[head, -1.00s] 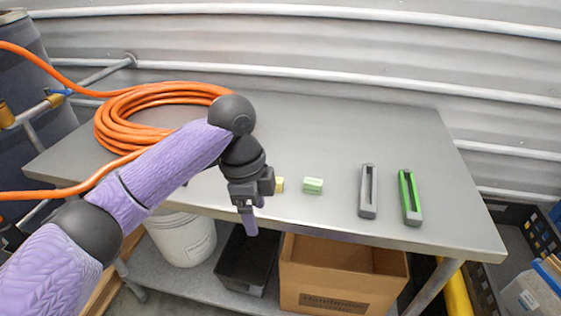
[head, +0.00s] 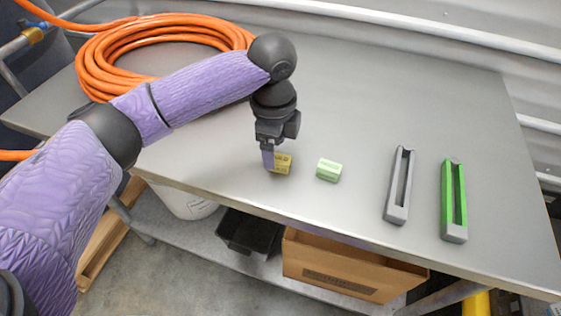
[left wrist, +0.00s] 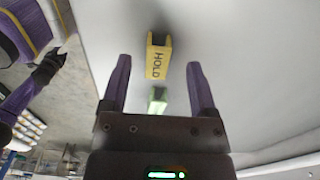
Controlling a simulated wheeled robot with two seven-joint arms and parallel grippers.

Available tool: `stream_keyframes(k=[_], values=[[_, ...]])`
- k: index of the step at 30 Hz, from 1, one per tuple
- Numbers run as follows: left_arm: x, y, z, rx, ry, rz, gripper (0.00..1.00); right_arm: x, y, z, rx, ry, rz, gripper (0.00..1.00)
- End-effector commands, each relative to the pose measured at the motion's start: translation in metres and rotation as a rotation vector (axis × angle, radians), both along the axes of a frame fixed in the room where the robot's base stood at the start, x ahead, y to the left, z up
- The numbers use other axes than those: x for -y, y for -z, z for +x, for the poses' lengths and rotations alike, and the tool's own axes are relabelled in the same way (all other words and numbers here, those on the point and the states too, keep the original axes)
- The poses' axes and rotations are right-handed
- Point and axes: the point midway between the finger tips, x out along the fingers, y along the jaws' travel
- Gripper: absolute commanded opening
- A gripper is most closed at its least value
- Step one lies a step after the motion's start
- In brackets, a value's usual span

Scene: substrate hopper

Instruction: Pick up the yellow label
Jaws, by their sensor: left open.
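The yellow label (head: 283,163) is a small block on the grey table near its front edge. In the left wrist view the yellow label (left wrist: 159,57) reads "HOLD" and lies ahead of the gap between the fingers. My left gripper (head: 268,160) points down right beside the label and hides part of its left side in the head view. In the left wrist view the left gripper (left wrist: 160,85) has its two purple fingers apart with nothing held between them. My right gripper is not in view.
A light green block (head: 329,170) sits just right of the label. A grey slotted holder (head: 399,186) and a green slotted holder (head: 454,200) lie further right. An orange hose coil (head: 100,62) lies at the back left. The table (head: 400,95) is clear behind these.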

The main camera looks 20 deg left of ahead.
Motion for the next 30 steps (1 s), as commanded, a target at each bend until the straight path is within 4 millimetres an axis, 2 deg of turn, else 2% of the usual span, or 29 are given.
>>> stream_keyframes(k=[1, 4, 10, 21, 30], values=[[-0.001, 0.016, -0.002, -0.004, 0.000, 0.000, 0.76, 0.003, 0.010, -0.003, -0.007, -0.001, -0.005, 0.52], [-0.001, 0.033, -0.002, -0.002, -0.001, 0.001, 0.76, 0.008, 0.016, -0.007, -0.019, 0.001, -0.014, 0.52], [-0.001, 0.031, -0.002, 0.001, 0.000, 0.001, 0.76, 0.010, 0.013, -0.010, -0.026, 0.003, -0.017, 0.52], [-0.001, 0.031, -0.002, 0.001, 0.000, 0.000, 0.00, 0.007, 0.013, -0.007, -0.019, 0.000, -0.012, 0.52], [-0.001, 0.028, -0.002, 0.001, 0.000, 0.000, 0.00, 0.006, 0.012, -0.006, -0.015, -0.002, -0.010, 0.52]])
